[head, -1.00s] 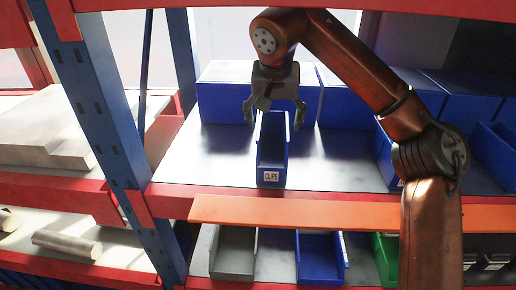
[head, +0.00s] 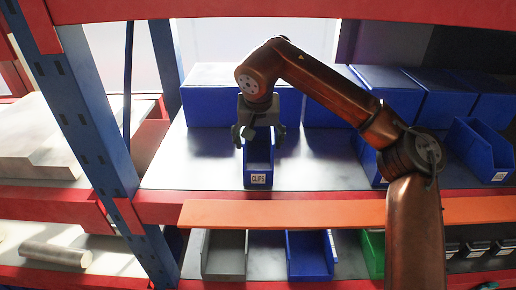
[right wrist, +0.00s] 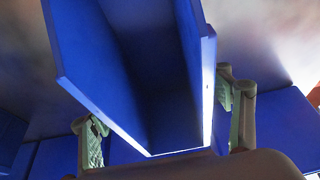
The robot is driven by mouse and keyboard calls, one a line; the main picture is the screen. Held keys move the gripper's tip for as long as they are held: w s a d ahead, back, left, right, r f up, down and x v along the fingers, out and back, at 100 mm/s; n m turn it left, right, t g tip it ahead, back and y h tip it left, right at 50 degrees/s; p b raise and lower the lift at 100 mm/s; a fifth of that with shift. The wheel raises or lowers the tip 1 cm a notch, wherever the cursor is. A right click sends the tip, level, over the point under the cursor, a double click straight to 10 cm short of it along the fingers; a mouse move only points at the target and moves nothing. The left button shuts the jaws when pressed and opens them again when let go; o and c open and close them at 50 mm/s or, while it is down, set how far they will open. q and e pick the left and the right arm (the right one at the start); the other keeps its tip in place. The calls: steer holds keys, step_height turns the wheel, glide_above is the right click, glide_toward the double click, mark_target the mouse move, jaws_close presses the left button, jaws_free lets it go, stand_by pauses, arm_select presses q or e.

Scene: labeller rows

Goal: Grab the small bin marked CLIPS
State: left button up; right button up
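The small blue bin marked CLIPS (head: 258,180) stands upright on the middle shelf near its front edge, its white label facing me. My right gripper (head: 259,136) is at the upper back part of this bin, with one finger on each side. In the right wrist view the bin (right wrist: 165,110) lies between the two fingers (right wrist: 165,125), which are spread, with gaps visible beside its walls. The gripper looks open and not closed on the bin. My left gripper is not in view.
Larger blue bins (head: 212,104) line the back of the shelf. Other blue bins (head: 480,150) stand to the right. A blue upright (head: 85,100) bounds the left. An orange strip (head: 300,213) runs below the shelf front. Shelf beside the CLIPS bin is clear.

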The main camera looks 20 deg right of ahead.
steer(key=c, duration=1.2)
steer(key=shift+c, duration=0.5)
steer(key=shift+r, duration=0.15)
